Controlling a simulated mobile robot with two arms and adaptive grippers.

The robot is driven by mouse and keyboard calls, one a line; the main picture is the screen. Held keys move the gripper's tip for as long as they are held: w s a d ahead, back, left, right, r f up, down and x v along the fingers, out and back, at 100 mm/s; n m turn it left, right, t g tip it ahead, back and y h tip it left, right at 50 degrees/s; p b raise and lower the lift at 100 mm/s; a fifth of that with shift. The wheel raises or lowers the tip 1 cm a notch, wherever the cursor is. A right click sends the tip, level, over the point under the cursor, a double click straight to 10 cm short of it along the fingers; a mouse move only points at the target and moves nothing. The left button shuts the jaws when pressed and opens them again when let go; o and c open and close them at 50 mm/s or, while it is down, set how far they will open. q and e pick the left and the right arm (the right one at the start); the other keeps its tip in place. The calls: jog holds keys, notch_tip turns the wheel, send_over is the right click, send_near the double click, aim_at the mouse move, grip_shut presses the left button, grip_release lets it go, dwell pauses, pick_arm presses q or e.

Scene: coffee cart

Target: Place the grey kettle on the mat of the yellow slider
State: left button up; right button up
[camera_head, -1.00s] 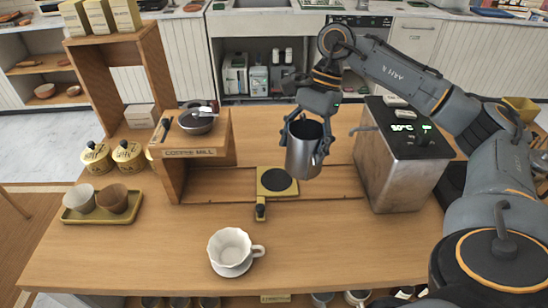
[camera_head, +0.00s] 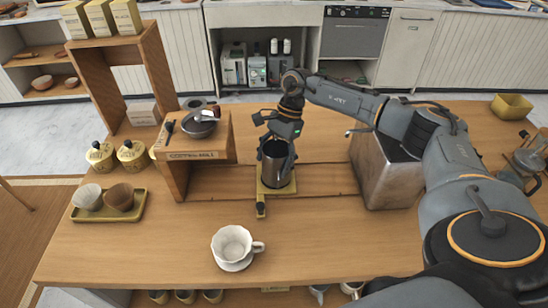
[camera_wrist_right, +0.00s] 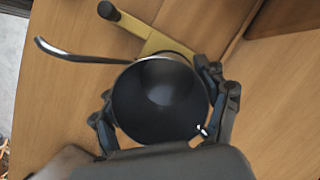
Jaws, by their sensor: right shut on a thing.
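The grey kettle (camera_head: 274,170) is upright over the yellow slider (camera_head: 261,201) in the head view and covers its round dark mat. I cannot tell whether the kettle's base touches the mat. My right gripper (camera_head: 277,150) is shut on the kettle, with its fingers around the upper body. In the right wrist view, I look down into the open kettle (camera_wrist_right: 160,98), held between the fingers of my right gripper (camera_wrist_right: 165,110). Its thin spout points left, and part of the yellow slider (camera_wrist_right: 150,35) shows beyond it. My left gripper is not in view.
A wooden coffee mill stand (camera_head: 195,150) is left of the slider, and a metal machine (camera_head: 385,172) is to its right. A white cup on a saucer (camera_head: 233,247) stands in front. A yellow tray (camera_head: 110,216) with two cups is at the left.

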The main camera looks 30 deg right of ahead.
jog(key=shift+f+b, duration=0.15)
jog(key=shift+b, duration=0.15)
jog(key=o, duration=1.6)
jog(key=shift+r, duration=0.35)
jog(key=b+v, duration=0.2)
jog(key=v, duration=0.9)
jog(key=shift+d+r, duration=0.15)
jog(key=shift+r, duration=0.2)
